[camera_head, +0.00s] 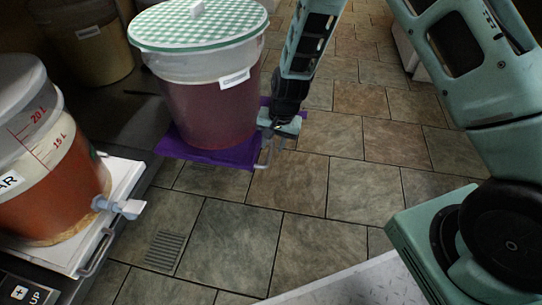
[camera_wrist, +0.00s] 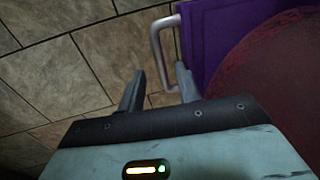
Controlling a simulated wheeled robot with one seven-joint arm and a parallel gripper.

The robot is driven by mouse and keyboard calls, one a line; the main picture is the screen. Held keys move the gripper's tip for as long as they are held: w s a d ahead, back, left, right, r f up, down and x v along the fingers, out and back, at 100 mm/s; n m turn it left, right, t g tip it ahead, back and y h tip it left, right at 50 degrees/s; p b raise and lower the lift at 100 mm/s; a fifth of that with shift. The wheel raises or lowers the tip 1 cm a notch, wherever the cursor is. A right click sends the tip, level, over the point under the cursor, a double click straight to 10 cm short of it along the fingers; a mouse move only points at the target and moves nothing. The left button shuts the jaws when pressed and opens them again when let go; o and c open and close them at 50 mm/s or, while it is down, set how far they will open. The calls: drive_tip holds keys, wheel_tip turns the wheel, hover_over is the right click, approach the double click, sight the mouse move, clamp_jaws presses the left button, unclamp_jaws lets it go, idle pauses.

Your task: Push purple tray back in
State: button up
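The purple tray (camera_head: 215,157) sticks out from the dark unit at the left, over the tiled floor. A bucket of dark red liquid (camera_head: 208,110) with a green checked lid stands on it. The tray's metal handle (camera_head: 264,152) is on its right edge. My gripper (camera_head: 280,130) is at this edge, by the handle. In the wrist view the purple tray (camera_wrist: 210,30) and its handle (camera_wrist: 157,48) lie just beyond my fingers. The fingers (camera_wrist: 160,82) are apart, and the handle's near end shows between them. I cannot tell whether they touch it.
Another bucket (camera_head: 50,170) with orange liquid and a spigot stands on a white tray (camera_head: 125,185) at the left. A tan bucket (camera_head: 90,45) is behind. Open tiled floor (camera_head: 330,190) lies to the right, with a floor grate (camera_head: 164,250) in front.

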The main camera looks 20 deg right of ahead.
sight(269, 154)
drive_tip(key=shift+w+a+f+b, duration=0.15)
drive_tip(key=shift+f+b, duration=0.2)
drive_tip(key=shift+f, duration=0.55)
drive_tip(key=shift+w+a+f+b, duration=0.15)
drive_tip(key=shift+f+b, duration=0.15)
drive_tip(key=shift+f, duration=0.55)
drive_tip(key=shift+s, duration=0.15)
clamp_jaws()
drive_tip(key=shift+a+r, duration=0.1)
